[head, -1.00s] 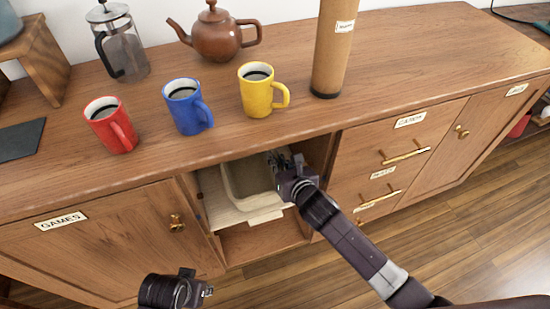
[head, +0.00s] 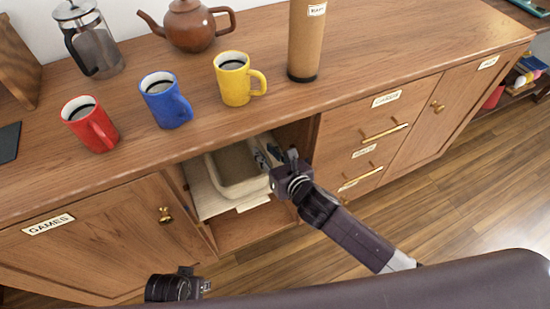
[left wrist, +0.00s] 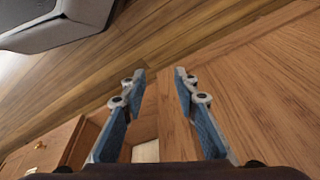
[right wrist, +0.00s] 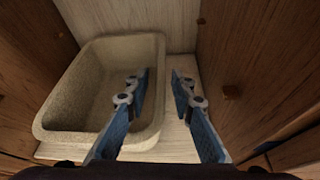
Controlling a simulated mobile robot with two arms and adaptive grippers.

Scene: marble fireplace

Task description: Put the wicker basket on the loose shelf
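The wicker basket (head: 232,170) is a beige open tub inside the open bay of the wooden cabinet. It sits upright on a pale board, which looks like the loose shelf (head: 207,203). The right wrist view shows the basket (right wrist: 78,85) empty, with the pale board (right wrist: 175,145) beside it. My right gripper (head: 265,158) is open at the basket's right side. Its fingers (right wrist: 157,72) are on either side of the right rim; I cannot tell if they touch it. My left gripper (head: 207,287) is open and empty, low in front of the cabinet (left wrist: 160,72).
Red (head: 90,124), blue (head: 165,100) and yellow (head: 236,80) mugs, a teapot (head: 190,25), a French press (head: 92,45) and a cardboard tube (head: 306,40) stand on the cabinet top. Drawers (head: 365,125) are right of the bay, a GAMES door (head: 100,240) left.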

